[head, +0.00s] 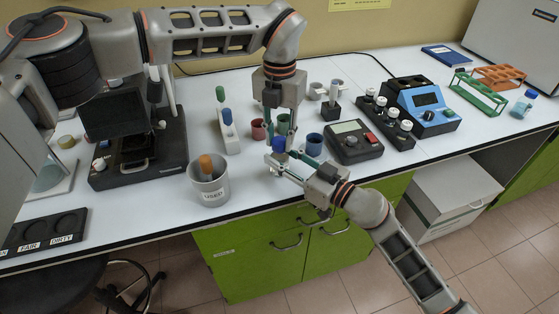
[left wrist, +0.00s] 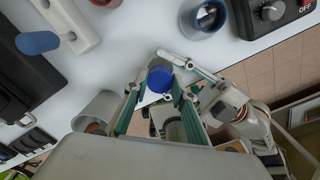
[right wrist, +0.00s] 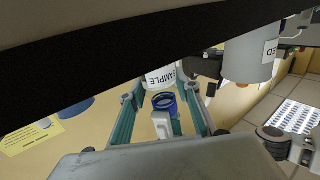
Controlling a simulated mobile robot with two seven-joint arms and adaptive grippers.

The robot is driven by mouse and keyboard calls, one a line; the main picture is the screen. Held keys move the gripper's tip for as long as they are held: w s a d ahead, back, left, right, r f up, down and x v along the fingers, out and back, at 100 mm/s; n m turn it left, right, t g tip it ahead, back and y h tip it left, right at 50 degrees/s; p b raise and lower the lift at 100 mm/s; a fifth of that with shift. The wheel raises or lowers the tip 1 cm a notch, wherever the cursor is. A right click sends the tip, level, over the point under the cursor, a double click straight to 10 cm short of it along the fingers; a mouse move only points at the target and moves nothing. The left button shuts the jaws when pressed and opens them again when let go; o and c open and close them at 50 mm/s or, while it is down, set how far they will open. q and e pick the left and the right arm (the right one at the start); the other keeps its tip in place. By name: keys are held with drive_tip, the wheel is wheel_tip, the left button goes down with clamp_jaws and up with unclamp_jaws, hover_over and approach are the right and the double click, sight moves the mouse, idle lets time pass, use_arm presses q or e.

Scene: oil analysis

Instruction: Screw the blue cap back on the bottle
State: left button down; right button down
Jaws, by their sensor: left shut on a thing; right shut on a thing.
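The blue cap (head: 278,143) is between the fingertips of my left gripper (head: 281,148), which reaches down from above and is shut on it. Its round top shows in the left wrist view (left wrist: 160,78). The white bottle with a SAMPLE label (right wrist: 161,77) shows upside down in the right wrist view, between the fingertips of my right gripper (right wrist: 163,95), which is shut on it. The cap (right wrist: 165,104) is in line with the bottle's mouth end. I cannot tell whether their threads are engaged. The bottle is mostly hidden in the head view.
A grey USED cup (head: 209,187) stands to the left near the bench edge. Red (head: 258,130) and blue (head: 314,145) cups stand close behind and right. A white rack (head: 229,135), a black meter (head: 355,141) and a microscope (head: 137,155) stand around.

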use_arm(q)
drive_tip(key=m, duration=0.5)
drive_tip(key=shift+m, duration=0.4)
drive_tip(key=m, duration=0.6)
drive_tip(key=c, duration=1.7)
unclamp_jaws()
drive_tip(key=shift+s, duration=0.1)
drive_tip(key=shift+r, duration=2.25)
drive_tip(key=shift+c, duration=0.3)
